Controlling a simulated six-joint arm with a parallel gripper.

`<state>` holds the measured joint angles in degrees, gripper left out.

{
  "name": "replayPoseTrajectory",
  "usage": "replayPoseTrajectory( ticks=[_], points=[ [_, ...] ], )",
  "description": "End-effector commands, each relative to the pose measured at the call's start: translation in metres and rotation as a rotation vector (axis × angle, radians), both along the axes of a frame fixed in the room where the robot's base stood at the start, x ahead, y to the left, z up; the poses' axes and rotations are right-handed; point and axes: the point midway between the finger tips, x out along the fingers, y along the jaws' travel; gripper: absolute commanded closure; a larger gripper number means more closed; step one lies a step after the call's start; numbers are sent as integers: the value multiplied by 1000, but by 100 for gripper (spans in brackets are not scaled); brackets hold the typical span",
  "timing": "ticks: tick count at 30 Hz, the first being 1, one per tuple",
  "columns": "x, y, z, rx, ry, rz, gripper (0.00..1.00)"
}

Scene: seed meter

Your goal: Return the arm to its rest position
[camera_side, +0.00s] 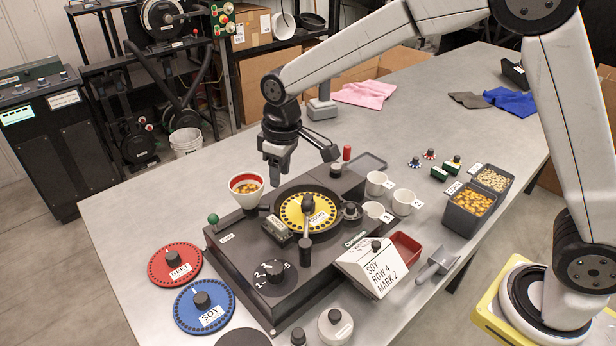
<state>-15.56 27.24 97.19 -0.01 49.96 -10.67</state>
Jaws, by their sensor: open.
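My gripper (279,160) hangs pointing down above the back part of the dark seed meter (232,262). Its jaws are open, and nothing shows between them. It is just right of and above the red-rimmed white funnel cup (246,201), which holds orange and yellow seeds. The yellow plate (305,214) sits in the meter's round well, below and right of my gripper. My arm reaches in from the right, over the table.
Red (175,264) and blue (204,306) discs lie at the left. A sign reading SOY ROW 4 MARK 2 (380,275) stands at the front. White cups (405,201), seed bins (467,208) and a scoop (436,265) are at the right. The table's back left is clear.

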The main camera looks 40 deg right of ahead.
Motion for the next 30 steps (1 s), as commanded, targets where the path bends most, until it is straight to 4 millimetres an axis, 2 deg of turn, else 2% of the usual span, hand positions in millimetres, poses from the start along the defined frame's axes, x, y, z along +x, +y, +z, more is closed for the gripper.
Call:
replayPoseTrajectory(
  ticks=[1, 6, 11, 18, 24, 30],
  points=[
    [-9, -11, -1, 3, -6, -27, 54],
    [-36, -41, -8, 12, -29, -111, 54],
    [-65, -66, -16, 21, -51, -188, 54],
    [-118, -101, -29, 34, -88, -314, 54],
    [-161, -121, -41, 43, -112, -404, 54],
    [-184, -130, -47, 48, -127, -449, 54]
  ],
)
